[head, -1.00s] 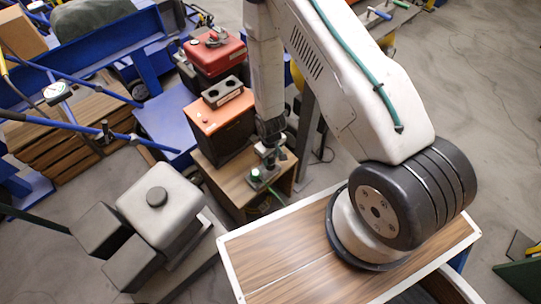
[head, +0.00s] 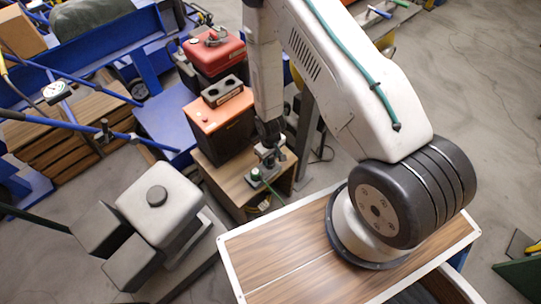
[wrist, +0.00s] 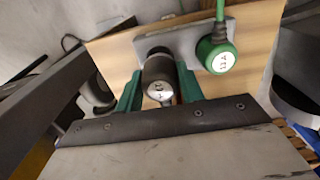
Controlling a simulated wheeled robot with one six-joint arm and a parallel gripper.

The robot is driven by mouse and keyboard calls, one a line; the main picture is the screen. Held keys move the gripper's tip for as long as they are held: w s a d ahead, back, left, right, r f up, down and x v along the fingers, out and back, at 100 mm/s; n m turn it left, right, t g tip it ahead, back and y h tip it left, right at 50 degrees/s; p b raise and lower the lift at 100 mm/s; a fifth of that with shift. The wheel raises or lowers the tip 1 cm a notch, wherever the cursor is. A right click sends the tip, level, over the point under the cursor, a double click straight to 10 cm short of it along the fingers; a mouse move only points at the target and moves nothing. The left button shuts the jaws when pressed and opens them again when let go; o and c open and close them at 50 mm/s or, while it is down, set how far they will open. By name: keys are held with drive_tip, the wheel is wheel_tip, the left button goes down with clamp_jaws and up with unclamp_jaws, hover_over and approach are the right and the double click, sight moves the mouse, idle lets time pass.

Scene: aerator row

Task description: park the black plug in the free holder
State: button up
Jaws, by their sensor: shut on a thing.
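The black plug (wrist: 158,75) is a dark cylinder with a pale, marked end cap. In the wrist view my gripper (wrist: 158,88) has its green fingers shut on it from both sides. The plug is over the left part of a grey holder plate (wrist: 190,36); whether it is seated or just above cannot be told. A green plug (wrist: 215,54) with a white label and green cord sits at the plate's right part. In the head view my gripper (head: 268,152) is small, down at the wooden stand, with the green plug (head: 255,174) beside it.
The holder plate is on a wooden stand (head: 222,183). An orange-topped box (head: 220,115) with a two-hole grey block (head: 222,91) is behind it, and a red box (head: 213,52) farther back. A grey machine (head: 160,205) stands at left.

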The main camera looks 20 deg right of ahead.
drive_tip(key=shift+f, duration=1.55)
drive_tip(key=o, duration=1.1)
drive_tip(key=shift+r, duration=0.1)
wheel_tip(320, 180, up, 8)
drive_tip(key=shift+f, duration=0.2)
